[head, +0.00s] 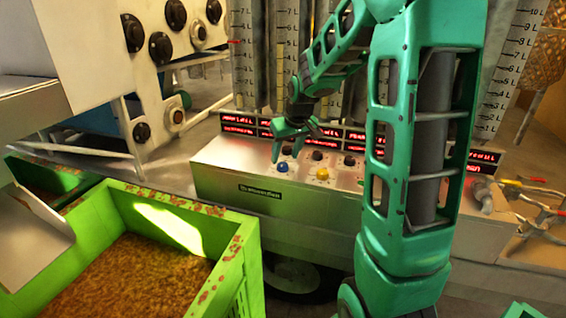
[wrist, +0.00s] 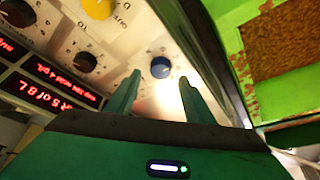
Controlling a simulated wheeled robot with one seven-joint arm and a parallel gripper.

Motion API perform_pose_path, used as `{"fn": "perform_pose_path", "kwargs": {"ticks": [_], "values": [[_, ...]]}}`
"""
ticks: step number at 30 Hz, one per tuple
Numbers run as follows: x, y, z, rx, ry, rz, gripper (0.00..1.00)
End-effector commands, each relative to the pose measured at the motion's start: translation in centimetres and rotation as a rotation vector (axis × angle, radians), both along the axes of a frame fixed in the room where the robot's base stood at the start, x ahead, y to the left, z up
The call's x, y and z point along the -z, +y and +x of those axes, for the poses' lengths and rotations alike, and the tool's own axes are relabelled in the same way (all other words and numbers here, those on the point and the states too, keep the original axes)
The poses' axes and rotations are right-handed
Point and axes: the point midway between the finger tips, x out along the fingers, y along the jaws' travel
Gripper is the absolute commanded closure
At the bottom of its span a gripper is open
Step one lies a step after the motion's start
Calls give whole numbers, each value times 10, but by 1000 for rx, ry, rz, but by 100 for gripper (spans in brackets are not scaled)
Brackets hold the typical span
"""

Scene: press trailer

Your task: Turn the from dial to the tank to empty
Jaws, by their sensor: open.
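My gripper (head: 287,147) is open and empty over the left end of the metal control box (head: 225,155). A second black dial (wrist: 18,12) is at the upper left corner. In the head view black dials (head: 317,155) stand in a row behind the buttons. I cannot read which one is the from dial.
Red-lit displays (head: 238,125) line the back of the box, below clear tanks with litre scales (head: 288,60). A green crate (head: 250,245) of brown pulp stands at the front left.

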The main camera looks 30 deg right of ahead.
Motion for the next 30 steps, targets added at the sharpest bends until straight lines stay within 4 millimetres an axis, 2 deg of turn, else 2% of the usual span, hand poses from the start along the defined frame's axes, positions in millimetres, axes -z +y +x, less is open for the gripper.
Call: {"fn": "perform_pose_path", "kwargs": {"ticks": [3, 9, 20, 25, 26, 27, 30], "values": [[18, -1, 6, 0, 3, 1, 52], [34, -1, 13, 0, 2, 1, 52], [37, -2, 15, 0, 1, 0, 52], [37, -2, 15, 0, 1, 0, 92], [37, -2, 15, 0, 1, 0, 92], [37, -11, 15, 3, 0, 0, 92], [37, -6, 14, 5, 0, 0, 91]]}}
